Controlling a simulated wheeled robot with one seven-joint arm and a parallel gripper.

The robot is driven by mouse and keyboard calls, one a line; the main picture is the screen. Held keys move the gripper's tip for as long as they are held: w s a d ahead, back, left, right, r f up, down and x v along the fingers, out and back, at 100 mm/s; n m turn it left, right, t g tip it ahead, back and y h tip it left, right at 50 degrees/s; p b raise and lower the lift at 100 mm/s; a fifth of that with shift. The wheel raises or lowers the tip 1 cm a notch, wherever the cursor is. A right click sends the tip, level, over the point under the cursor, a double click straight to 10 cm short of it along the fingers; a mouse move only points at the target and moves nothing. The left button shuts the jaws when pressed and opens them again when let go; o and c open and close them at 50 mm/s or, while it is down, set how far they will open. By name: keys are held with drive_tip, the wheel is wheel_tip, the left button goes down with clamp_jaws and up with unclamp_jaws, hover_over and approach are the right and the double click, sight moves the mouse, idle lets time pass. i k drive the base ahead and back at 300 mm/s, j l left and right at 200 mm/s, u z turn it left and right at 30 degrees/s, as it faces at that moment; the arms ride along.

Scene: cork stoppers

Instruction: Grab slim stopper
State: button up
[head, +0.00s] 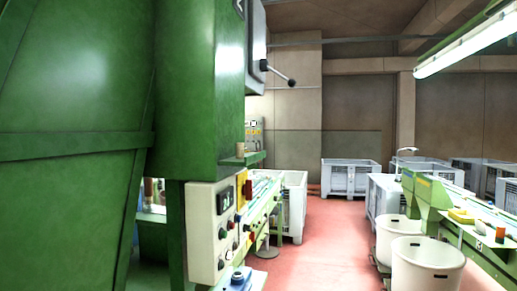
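I see no slim stopper that I can make out in the head view. Small items on the green machines are too small or too far off to identify. My gripper is not in view.
A large green machine (75,130) fills the left side, close by, with a control panel (210,232). A red floor aisle (325,235) runs ahead. White bins (428,268) and a green conveyor bench (432,192) stand right. Grey crates (350,177) stand farther back.

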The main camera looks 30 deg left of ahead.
sight(240, 146)
drive_tip(key=i+u, duration=0.15)
drive_tip(key=i, duration=0.35)
drive_tip(key=i+l+u, duration=0.1)
drive_tip(key=i, duration=0.4)
drive_tip(key=i+l+u, duration=0.15)
drive_tip(key=i, duration=0.35)
